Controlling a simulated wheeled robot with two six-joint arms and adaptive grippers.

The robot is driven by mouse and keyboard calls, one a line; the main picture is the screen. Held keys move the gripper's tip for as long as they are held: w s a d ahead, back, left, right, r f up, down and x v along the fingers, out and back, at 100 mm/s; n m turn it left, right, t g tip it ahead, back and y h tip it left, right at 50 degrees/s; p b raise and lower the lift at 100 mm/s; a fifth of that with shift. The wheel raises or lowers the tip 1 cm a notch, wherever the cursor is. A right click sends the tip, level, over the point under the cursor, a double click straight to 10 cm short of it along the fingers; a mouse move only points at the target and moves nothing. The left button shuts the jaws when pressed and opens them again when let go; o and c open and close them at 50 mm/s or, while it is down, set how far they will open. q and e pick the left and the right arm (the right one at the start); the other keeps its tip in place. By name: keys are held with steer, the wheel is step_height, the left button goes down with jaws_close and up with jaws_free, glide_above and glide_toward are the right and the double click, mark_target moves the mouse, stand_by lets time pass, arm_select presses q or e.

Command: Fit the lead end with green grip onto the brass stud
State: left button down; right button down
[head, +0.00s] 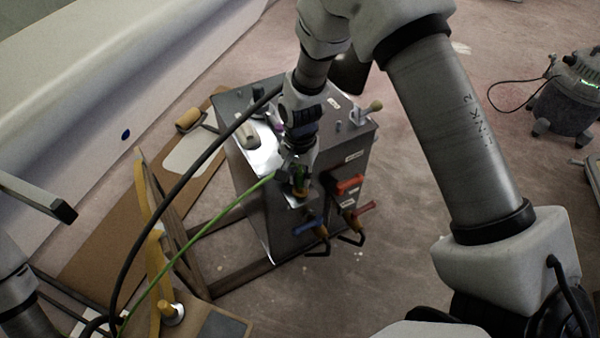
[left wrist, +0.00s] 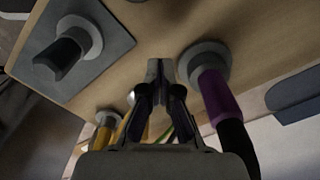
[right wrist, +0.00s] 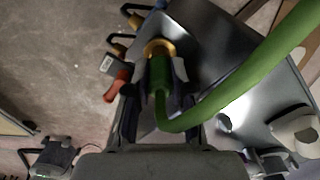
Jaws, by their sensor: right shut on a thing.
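The lead end with green grip (right wrist: 160,80) is between the fingers of my right gripper (right wrist: 158,90), which is shut on it. A brass ring (right wrist: 160,48) shows just beyond the grip in the right wrist view; I cannot tell whether it belongs to the lead end or to the stud. In the head view my right gripper (head: 297,168) is at the front top edge of the dark metal box (head: 290,228), and the green lead (head: 200,233) runs down to the left. My left gripper (left wrist: 162,72) looks shut and empty, beside a wooden board (left wrist: 150,30).
A purple grip (left wrist: 215,92) and a black plug (left wrist: 65,52) are at the wooden board. A black cable (head: 172,192) arches left of the box. A grey vacuum (head: 568,98) stands far right.

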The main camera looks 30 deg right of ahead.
steer(key=shift+f, duration=0.15)
steer(key=shift+c, duration=1.8)
jaws_free()
arm_select(q)
steer(key=shift+r, duration=0.1)
arm_select(e)
steer(key=shift+w+r, duration=0.15)
steer(key=shift+r, duration=0.05)
step_height(320, 180, up, 2)
steer(key=p, duration=0.2)
steer(key=shift+r+p, duration=0.25)
steer(key=shift+p, duration=0.05)
steer(key=shift+c, duration=0.3)
steer(key=shift+o, duration=0.3)
step_height(320, 180, up, 6)
steer(key=p, duration=0.6)
steer(key=shift+f, duration=0.1)
arm_select(q)
step_height(320, 180, up, 8)
steer(key=shift+r, duration=0.15)
arm_select(e)
steer(key=shift+f, duration=0.1)
